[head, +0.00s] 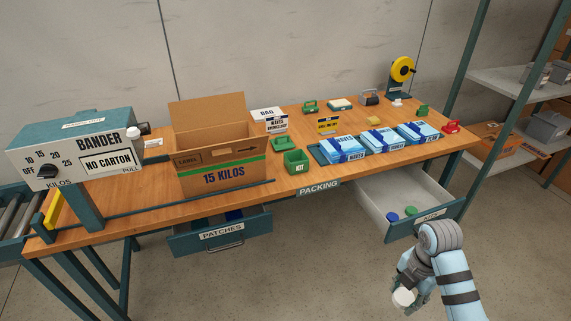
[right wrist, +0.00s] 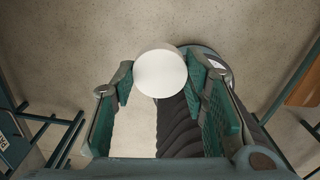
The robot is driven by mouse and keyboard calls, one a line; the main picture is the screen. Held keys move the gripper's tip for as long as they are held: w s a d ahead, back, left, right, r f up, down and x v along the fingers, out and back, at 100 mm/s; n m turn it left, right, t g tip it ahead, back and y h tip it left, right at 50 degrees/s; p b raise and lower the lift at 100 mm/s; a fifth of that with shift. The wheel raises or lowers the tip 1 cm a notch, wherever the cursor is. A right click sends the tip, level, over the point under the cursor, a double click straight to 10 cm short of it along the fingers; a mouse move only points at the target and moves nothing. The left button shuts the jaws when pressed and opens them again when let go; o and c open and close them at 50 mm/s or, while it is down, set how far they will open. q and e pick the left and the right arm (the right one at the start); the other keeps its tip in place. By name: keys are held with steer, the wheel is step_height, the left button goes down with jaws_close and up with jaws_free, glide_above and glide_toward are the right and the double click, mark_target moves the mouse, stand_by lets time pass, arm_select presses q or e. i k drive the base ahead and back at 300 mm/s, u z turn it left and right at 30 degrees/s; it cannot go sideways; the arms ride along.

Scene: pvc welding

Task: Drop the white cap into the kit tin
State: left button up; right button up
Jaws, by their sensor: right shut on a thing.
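The white cap (head: 403,298) is held in my right gripper (head: 408,290), low in front of the bench and below the open drawer at the right. In the right wrist view the cap (right wrist: 160,74) shows as a round white disc between the two green finger pads of the right gripper (right wrist: 163,85). My left gripper does not show.
A wooden bench (head: 120,208) carries an open carton (head: 222,175), blue packs (head: 381,141) and small items. The open right drawer (head: 375,200) holds a blue and a green cap. A patches drawer (head: 220,238) is partly open. A bander (head: 75,150) stands at left.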

mark_target(294, 167)
steer(key=u, duration=0.2)
steer(key=i, duration=0.85)
